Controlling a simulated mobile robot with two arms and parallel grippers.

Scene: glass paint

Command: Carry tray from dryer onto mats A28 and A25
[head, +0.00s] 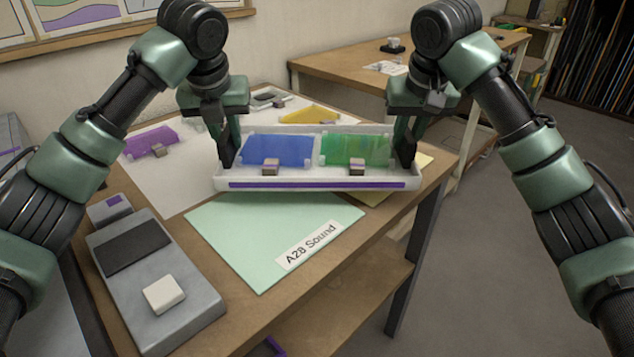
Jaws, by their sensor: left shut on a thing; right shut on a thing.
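A white tray (320,186) with a purple strip along its front holds a blue glass pane (278,150) and a green glass pane (356,149), each with a small block at its front. My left gripper (229,150) is shut on the tray's left end. My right gripper (405,145) is shut on its right end. The tray is over the back part of a pale green mat labelled "A28 Sound" (270,235). A yellow mat (377,196) shows partly behind and below the tray's right end; its label is hidden. I cannot tell whether the tray touches the mats.
A grey device (155,280) with a dark panel and white block stands at the table's left front. A purple pane (150,142) and a yellow pane (308,115) lie behind on white sheets. Another table (350,68) stands behind.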

